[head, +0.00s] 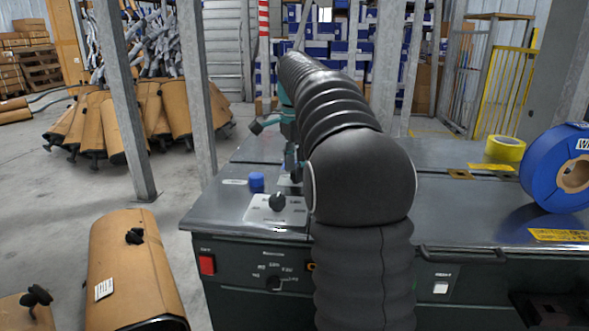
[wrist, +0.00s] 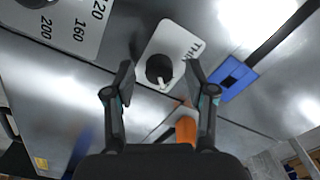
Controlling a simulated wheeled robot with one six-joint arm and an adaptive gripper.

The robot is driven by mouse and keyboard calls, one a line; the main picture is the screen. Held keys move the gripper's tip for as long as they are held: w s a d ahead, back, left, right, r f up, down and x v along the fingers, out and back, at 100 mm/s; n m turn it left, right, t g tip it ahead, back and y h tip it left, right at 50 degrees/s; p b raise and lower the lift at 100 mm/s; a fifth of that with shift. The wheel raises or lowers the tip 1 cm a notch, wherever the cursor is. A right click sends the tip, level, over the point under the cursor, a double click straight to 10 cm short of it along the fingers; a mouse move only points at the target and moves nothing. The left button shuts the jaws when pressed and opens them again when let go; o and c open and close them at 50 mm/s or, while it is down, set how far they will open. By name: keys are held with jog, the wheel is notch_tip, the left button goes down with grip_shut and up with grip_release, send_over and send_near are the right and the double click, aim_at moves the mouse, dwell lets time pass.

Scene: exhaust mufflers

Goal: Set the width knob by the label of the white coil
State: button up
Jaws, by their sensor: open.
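My gripper (wrist: 160,82) is open and empty in the wrist view. A dark knob with a white pointer (wrist: 160,69) shows between its fingertips, on a white plate whose printing begins "THI". Whether the fingers touch it I cannot tell. A larger dial plate (wrist: 72,22) marked 120, 160 and 200 is at upper left, with its dark knob (wrist: 36,2) cut off by the edge. In the head view, a dark knob (head: 278,202) stands on a white plate on the machine top. A blue coil (head: 549,172) with a partly cut-off white label (head: 582,144) stands at right. No white coil is identifiable.
The machine's front panel has a red switch (head: 207,264) and another rotary knob (head: 274,283). A blue cap (head: 257,181) and a yellow roll (head: 505,149) are on top. Grey posts (head: 126,100) stand behind. A tan muffler (head: 130,270) is at lower left.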

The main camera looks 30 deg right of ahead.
grip_shut()
jog(key=shift+r+n+p, duration=0.15)
jog(key=shift+n+p, duration=0.15)
jog(key=shift+p, duration=0.15)
jog(key=n+p, duration=0.2)
jog(key=p, duration=0.1)
jog(key=shift+r+n, duration=0.15)
jog(key=shift+n, duration=0.25)
jog(key=n+p, duration=0.4)
jog(key=n, duration=0.1)
jog(key=n+p, duration=0.2)
jog(key=n, duration=0.3)
jog(key=shift+w, duration=0.1)
jog(key=shift+f+n, duration=0.2)
jog(key=shift+n, duration=2)
